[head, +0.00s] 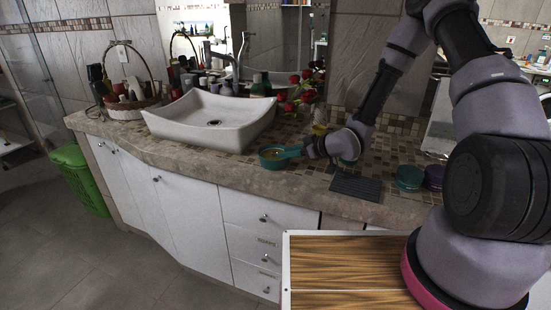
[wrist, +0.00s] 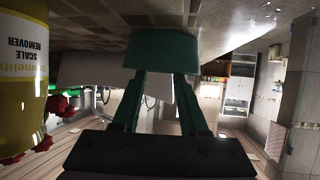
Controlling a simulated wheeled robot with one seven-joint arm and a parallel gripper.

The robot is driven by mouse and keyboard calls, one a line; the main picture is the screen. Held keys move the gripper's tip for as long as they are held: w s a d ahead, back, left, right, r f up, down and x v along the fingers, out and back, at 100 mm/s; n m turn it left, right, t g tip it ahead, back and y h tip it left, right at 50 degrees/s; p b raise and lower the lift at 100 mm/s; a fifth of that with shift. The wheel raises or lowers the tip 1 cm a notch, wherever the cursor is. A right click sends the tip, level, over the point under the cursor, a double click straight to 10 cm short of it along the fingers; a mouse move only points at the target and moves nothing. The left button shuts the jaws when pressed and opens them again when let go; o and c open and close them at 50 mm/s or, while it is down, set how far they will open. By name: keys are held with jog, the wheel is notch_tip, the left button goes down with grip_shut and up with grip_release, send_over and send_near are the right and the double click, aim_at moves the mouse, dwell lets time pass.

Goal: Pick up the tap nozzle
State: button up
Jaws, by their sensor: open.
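I cannot make out the tap nozzle for certain. A teal bowl (head: 265,162) stands on the counter to the right of the sink, with a small yellowish-brown patch inside that I cannot identify. My gripper (head: 288,153) reaches in from the right, low over the counter, its teal fingers at the bowl's right side. In the wrist view, which is upside down, the teal bowl (wrist: 160,48) lies just beyond the tips of my gripper (wrist: 160,74). The two fingers are apart, with nothing visible held between them. The inside of the bowl is hidden there.
A yellow scale remover bottle (wrist: 22,80) stands close beside my gripper, near red flowers (head: 290,97). The white sink (head: 205,125) is left of the bowl. A dark ribbed pad (head: 356,187), a teal jar (head: 409,179) and a purple jar (head: 434,178) are at right.

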aim_at(274, 152)
jog(key=x, duration=0.6)
jog(key=shift+s+a+r, duration=0.1)
grip_shut()
